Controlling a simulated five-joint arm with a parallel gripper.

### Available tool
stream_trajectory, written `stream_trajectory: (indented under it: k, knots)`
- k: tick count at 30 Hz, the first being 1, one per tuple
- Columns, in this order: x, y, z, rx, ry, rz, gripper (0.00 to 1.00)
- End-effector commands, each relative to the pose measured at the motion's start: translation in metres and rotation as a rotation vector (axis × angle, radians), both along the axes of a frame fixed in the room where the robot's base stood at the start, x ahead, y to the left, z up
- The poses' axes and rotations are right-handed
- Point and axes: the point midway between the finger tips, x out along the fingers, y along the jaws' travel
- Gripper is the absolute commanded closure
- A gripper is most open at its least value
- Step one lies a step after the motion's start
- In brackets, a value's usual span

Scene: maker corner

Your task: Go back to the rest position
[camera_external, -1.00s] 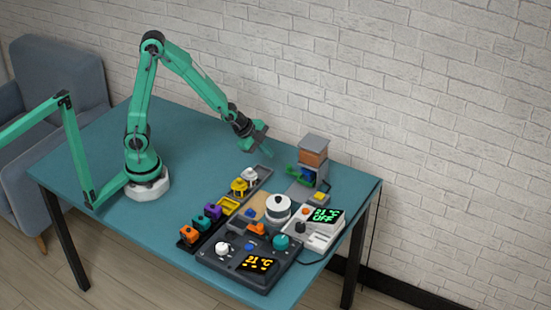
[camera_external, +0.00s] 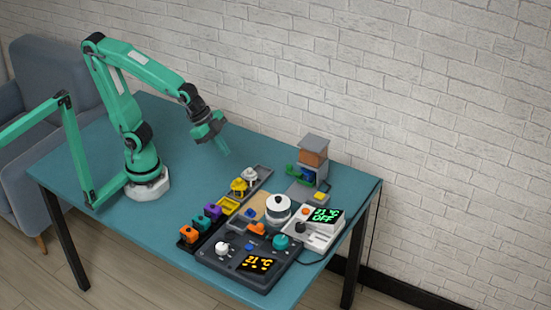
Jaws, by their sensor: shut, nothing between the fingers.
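My gripper (camera_external: 223,148) is shut and empty. It hangs in the air above the back part of the teal table (camera_external: 190,230), pointing down and a little to the right. It is apart from everything on the table.
A dark control panel (camera_external: 228,265) with an orange display stands at the front right. The table's left front is clear.

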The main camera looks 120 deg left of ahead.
Motion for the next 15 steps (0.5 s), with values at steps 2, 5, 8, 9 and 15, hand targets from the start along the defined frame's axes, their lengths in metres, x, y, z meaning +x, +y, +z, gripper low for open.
stream_trajectory:
  k: [2, 5, 8, 9, 15]
  knots:
    - [-0.011, -0.017, 0.01, -0.024, -0.003, -0.004, 1.0]
    - [-0.028, -0.034, 0.018, -0.058, 0.003, -0.002, 1.0]
    - [-0.044, -0.049, 0.024, -0.089, 0.011, 0.002, 1.0]
    - [-0.05, -0.054, 0.026, -0.1, 0.014, 0.004, 1.0]
    - [-0.073, -0.07, 0.032, -0.139, 0.029, 0.011, 1.0]
